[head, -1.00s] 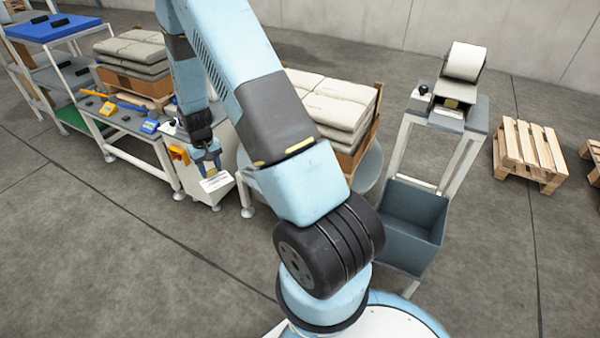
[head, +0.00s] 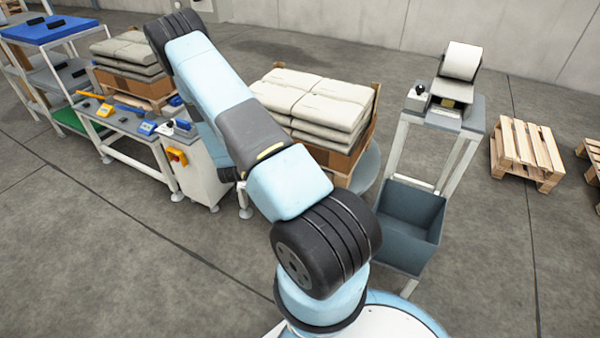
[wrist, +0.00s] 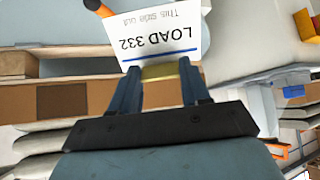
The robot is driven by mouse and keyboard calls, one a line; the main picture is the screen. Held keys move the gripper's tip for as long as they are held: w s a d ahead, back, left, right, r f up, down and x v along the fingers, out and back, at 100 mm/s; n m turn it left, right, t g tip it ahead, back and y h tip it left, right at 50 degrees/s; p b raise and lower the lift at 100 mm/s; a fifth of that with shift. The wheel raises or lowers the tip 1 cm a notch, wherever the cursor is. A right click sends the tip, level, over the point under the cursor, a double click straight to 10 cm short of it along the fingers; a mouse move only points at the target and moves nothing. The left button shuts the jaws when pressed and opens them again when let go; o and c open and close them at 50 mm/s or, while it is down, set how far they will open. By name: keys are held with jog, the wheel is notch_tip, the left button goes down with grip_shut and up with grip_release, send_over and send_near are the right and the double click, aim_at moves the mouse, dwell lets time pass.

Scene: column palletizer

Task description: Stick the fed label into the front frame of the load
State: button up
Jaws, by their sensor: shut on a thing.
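My gripper (wrist: 158,75) is shut on a white label (wrist: 160,32) with a blue line. The label reads "LOAD 332" and "This side out", upside down in the wrist view. The load of grey sacks (head: 318,103) stands in the middle of the head view, behind my arm. The wrist view shows a brown board (wrist: 235,98) with a darker rectangle (wrist: 62,99) at left, beside sacks (wrist: 38,145). I cannot tell if that rectangle is the front frame. My arm hides the load's lower front, the gripper and the label in the head view.
A label feeder with a white roll (head: 461,62) stands on a frame at right, above a grey bin (head: 410,228). A workbench (head: 125,125) and a grey cabinet (head: 207,165) stand left of the load. Wooden pallets (head: 526,152) lie far right. The foreground floor is clear.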

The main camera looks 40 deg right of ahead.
jog(key=s+d+m+h, duration=0.5)
jog(key=s+d+h, duration=0.7)
jog(key=d, duration=0.6)
jog(key=shift+t+y, duration=0.3)
jog(key=shift+y, duration=0.4)
jog(key=shift+s+d+r+x, duration=0.1)
jog(key=shift+s+x, duration=0.1)
jog(key=shift+x, duration=1.1)
jog(key=shift+s+d+r+x, duration=0.1)
jog(key=shift+s+r+x, duration=0.05)
jog(key=shift+x, duration=1.2)
jog(key=shift+s+d+r+x, duration=0.1)
jog(key=shift+s+x, duration=0.1)
jog(key=shift+x, duration=1.1)
jog(key=shift+w+d, duration=0.1)
jog(key=shift+d, duration=0.1)
jog(key=shift+w+d, duration=0.3)
jog(key=shift+d, duration=0.1)
jog(key=o, duration=1.1)
jog(key=shift+a, duration=0.1)
jog(key=v, duration=1.3)
jog(key=shift+s+a, duration=0.2)
jog(key=shift+a, duration=0.15)
